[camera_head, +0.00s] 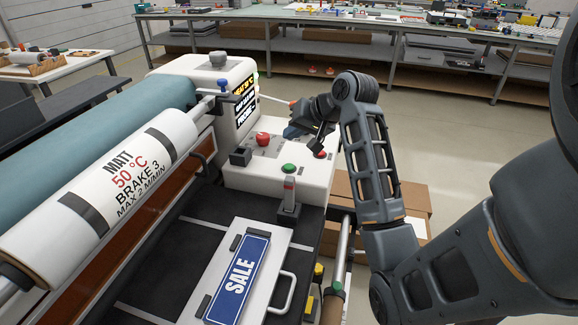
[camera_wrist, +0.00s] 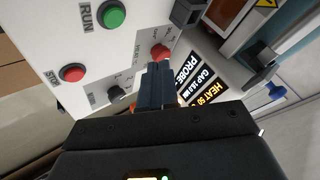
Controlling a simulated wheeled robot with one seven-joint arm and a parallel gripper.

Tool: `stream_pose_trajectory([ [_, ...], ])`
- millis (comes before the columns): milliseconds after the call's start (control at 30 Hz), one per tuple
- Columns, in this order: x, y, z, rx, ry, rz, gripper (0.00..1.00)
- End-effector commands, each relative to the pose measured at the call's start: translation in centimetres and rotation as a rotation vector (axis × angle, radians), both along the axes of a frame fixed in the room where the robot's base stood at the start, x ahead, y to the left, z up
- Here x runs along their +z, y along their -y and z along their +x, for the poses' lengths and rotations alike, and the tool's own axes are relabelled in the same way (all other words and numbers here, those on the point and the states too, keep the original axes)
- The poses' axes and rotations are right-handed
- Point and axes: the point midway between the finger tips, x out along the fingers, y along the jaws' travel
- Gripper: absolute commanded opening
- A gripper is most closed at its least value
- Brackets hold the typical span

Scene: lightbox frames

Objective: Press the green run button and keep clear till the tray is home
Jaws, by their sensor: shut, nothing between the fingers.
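The green run button (camera_head: 288,168) sits on the near edge of the white control box (camera_head: 250,178). In the wrist view the green button (camera_wrist: 113,17) is beside the word RUN, with the red STOP button (camera_wrist: 72,73) near it. My gripper (camera_head: 292,131) is above the far part of the box, apart from the green button. Its closed fingers (camera_wrist: 156,72) point towards a red knob (camera_wrist: 160,52); I cannot tell whether they touch it.
A clamp with a red and grey handle (camera_head: 289,190) stands between tray and box. A lit display (camera_head: 245,100) rises at the box's back. A printed film roll (camera_head: 95,190) lies left. A cardboard box (camera_head: 412,200) stands behind my arm.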

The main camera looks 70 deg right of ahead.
Motion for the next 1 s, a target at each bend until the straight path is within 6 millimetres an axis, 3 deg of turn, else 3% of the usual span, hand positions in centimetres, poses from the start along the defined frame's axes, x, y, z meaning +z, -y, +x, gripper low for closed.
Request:
stream_pose_trajectory([
  [100, -2.2, 0.0, 0.0, -0.001, -0.001, 0.000, 0.00],
  [500, -6.2, 0.0, 0.0, 0.001, 0.000, 0.001, 0.00],
  [1000, -6.7, 0.0, 0.0, 0.001, 0.000, -0.001, 0.00],
])
